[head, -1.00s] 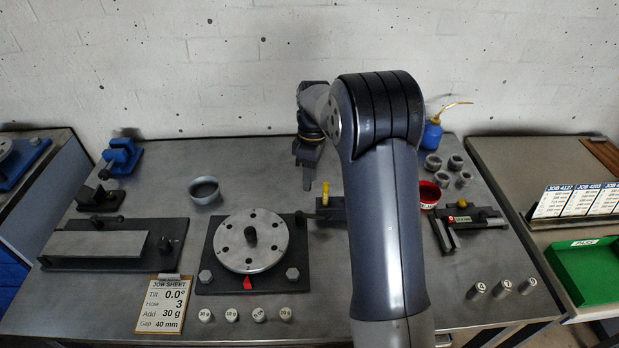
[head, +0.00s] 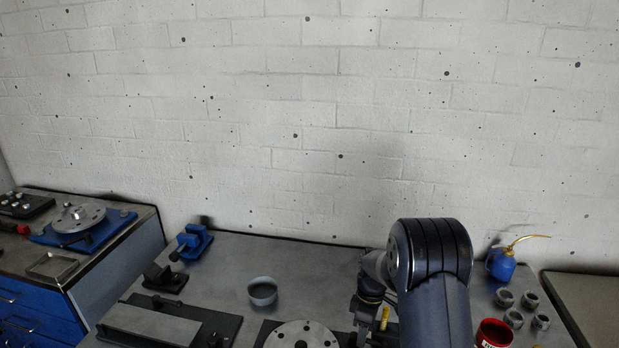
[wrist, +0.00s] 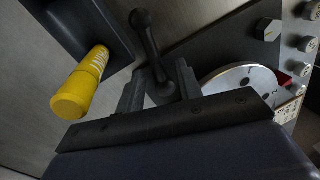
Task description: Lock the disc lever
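The disc lever, a black arm with a round knob (wrist: 141,18), shows in the wrist view at the corner of the dark disc plate (wrist: 215,45). My gripper (wrist: 160,78) is open, with one finger on each side of the lever's near end. Whether either finger touches it I cannot tell. The silver disc (wrist: 235,80) with holes lies to the right of my gripper; its top part also shows at the bottom of the head view (head: 302,336). In the head view the lever is hidden or out of frame, and my gripper is mostly hidden behind my arm.
A yellow handle (wrist: 82,85) on a dark block stands close to the left of my gripper. A grey bowl (head: 262,290), a blue vise (head: 192,242), a dark plate fixture (head: 150,323), a blue oil can (head: 502,263), several metal rings and a red cup (head: 494,334) stand around the bench.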

